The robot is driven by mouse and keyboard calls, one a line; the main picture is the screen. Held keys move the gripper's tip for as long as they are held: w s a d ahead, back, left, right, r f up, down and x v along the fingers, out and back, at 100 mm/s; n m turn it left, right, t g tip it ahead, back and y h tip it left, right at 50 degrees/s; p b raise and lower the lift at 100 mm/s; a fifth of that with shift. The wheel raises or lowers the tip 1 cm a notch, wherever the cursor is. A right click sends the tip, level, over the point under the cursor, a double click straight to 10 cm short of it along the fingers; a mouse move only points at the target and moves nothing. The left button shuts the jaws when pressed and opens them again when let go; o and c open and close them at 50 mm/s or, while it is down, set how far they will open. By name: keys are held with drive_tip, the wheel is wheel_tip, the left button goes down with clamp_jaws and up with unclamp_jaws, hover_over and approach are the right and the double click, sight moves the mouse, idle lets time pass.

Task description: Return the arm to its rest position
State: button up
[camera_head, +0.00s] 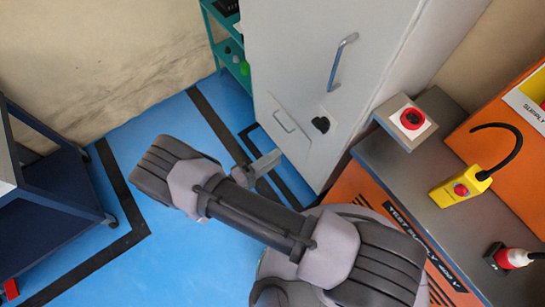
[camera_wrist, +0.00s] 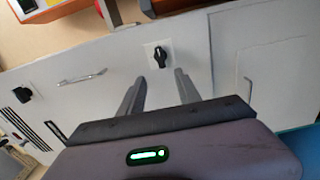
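My arm reaches across the lower middle of the head view, bent at a thick dark elbow joint. My gripper (camera_wrist: 160,74) shows in the wrist view with its two grey fingers apart and nothing between them. Past the fingertips is a pale cabinet front with a black rotary knob on a white plate (camera_wrist: 158,54). The fingers appear apart from the knob. In the head view only a grey part near the gripper end (camera_head: 264,163) shows beside the arm, in front of the cabinet (camera_head: 300,60); the rest is hidden.
The cabinet has a blue handle (camera_head: 341,62) and a black knob (camera_head: 321,124). At right, a grey-topped orange bench holds a red button box (camera_head: 411,119), a yellow pendant (camera_head: 459,190) and a red plug (camera_head: 512,258). A dark blue cart (camera_head: 60,205) stands left. Blue floor between is clear.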

drive_tip(key=s+d+r+m+g+y, duration=0.1)
drive_tip(key=d+r+m+g+y, duration=0.25)
drive_tip(key=r+g, duration=0.45)
drive_tip(key=d+r+m+g+y, duration=0.3)
drive_tip(key=d+r+m+g, duration=0.15)
drive_tip(key=r, duration=0.75)
drive_tip(key=s+d+r+m+t+y, duration=0.1)
drive_tip(key=s+r+t+y, duration=0.2)
drive_tip(key=r, duration=0.5)
drive_tip(key=s+d+r+m+t+y, duration=0.1)
drive_tip(key=s+r+m+t+y, duration=0.1)
drive_tip(key=s+r+t+y, duration=0.2)
wheel_tip(320, 180, up, 4)
drive_tip(key=y, duration=0.3)
drive_tip(key=shift+s+d+t, duration=0.15)
drive_tip(key=shift+t, duration=0.2)
